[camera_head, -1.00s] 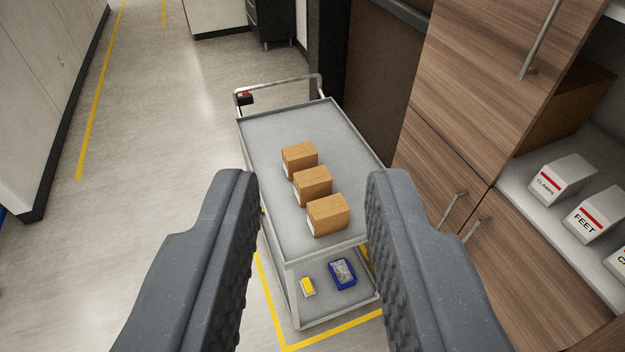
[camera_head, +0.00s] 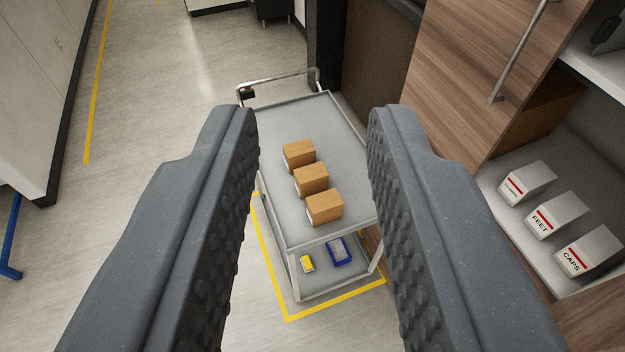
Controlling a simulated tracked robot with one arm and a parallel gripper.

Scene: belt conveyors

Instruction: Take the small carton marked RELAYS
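My gripper (camera_head: 312,125) is open and empty, its two dark grey fingers spread wide above the scene. Between the fingers, below and ahead, a grey cart (camera_head: 300,115) bears three small brown cartons in a row on its top: a far one (camera_head: 299,155), a middle one (camera_head: 311,180) and a near one (camera_head: 324,207). Pale labels show only edge-on on their left sides, so I cannot read which is marked RELAYS. The gripper is apart from all of them.
White boxes marked FEET (camera_head: 556,214) and CAPS (camera_head: 588,250), and another white box (camera_head: 527,183), stand on a shelf at right beside a wooden cabinet (camera_head: 480,70). The cart's lower shelf holds a blue bin (camera_head: 338,251) and a yellow item (camera_head: 307,263).

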